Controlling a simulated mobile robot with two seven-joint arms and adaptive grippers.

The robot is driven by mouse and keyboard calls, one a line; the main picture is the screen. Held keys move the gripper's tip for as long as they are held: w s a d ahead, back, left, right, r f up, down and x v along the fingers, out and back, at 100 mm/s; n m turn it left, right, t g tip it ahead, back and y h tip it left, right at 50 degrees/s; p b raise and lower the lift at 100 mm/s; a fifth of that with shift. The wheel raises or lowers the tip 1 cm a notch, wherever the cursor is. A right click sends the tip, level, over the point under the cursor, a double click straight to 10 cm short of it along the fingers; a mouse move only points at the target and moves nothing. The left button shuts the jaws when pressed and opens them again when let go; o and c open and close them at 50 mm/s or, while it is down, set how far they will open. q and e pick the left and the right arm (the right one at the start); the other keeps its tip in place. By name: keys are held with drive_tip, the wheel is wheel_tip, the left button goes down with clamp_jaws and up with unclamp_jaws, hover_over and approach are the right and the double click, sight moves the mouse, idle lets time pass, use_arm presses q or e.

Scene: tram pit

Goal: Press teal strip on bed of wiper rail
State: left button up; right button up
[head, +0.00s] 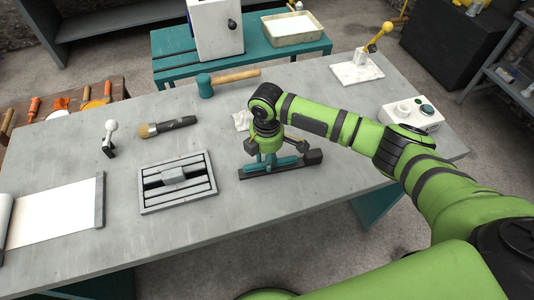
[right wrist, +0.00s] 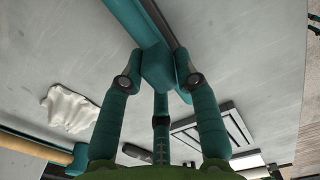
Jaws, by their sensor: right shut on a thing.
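The wiper rail (head: 250,175) is a long dark bar lying on the grey bench, with a dark block at its right end. The teal strip (head: 285,162) lies lengthwise along the top of the rail. I cannot tell whether it is fully seated on the bed. My right gripper (head: 266,158) points down over the rail and is shut on the teal strip. In the right wrist view the fingertips (right wrist: 158,76) close around a teal block of the strip (right wrist: 155,62), with the rail (right wrist: 164,18) running alongside. My left gripper is in neither view.
A slotted grey plate (head: 178,184) lies left of the rail. A brush (head: 168,126), a teal mallet (head: 228,80) and a crumpled white cloth (head: 241,121) lie behind. A white control box (head: 412,115) stands at right. The bench front near the rail is clear.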

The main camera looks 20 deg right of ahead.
drive_tip(key=shift+f, duration=0.4)
drive_tip(key=shift+f, duration=0.15)
idle(0.4)
drive_tip(key=o, duration=1.1)
wheel_tip(320, 180, up, 12)
drive_tip(key=shift+r, duration=0.1)
